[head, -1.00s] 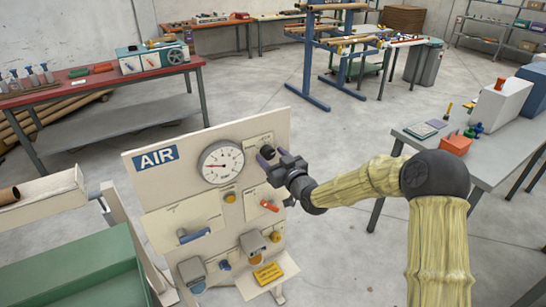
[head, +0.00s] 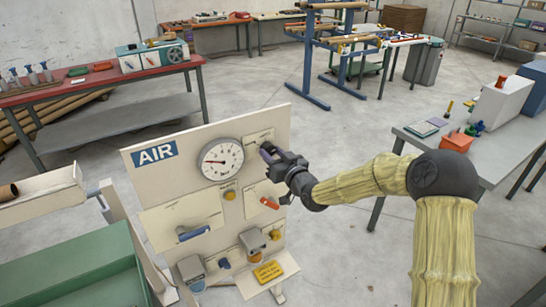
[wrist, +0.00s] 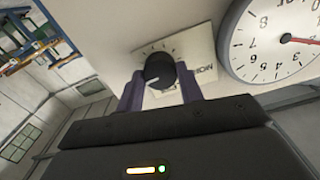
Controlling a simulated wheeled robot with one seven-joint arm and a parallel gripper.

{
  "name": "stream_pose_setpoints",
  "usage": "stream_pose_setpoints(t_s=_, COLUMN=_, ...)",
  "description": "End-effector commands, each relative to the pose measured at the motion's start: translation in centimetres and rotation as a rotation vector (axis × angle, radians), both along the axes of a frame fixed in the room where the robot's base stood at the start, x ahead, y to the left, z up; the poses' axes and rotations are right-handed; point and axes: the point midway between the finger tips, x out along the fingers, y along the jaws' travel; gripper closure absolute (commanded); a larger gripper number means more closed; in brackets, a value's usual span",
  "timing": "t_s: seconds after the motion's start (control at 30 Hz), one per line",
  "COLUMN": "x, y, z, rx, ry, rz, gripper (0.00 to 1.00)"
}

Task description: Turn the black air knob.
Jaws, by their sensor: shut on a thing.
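The black air knob (wrist: 158,69) shows in the wrist view, with a pale mark on its face and tick marks on the plate behind it. My gripper (wrist: 160,76) has its two purple fingers on either side of the knob and is shut on it. In the head view my gripper (head: 267,152) is at the upper right of the white panel (head: 193,190) marked AIR, and it mostly hides the knob. The round pressure gauge (head: 221,160) is just left of it, with its needle pointing left.
Below my gripper on the panel are a red lever (head: 269,203), a yellow knob (head: 229,195) and a blue lever (head: 194,233). A green bin (head: 75,265) stands at the lower left. A grey table (head: 480,160) is at the right. The floor behind the panel is clear.

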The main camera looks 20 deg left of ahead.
Motion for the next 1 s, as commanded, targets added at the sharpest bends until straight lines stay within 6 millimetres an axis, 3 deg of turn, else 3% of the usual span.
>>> stream_pose_setpoints(t_s=1.0, x=0.15, y=-0.16, z=-0.18, rx=0.604, ry=0.704, rz=-0.003, gripper=0.86)
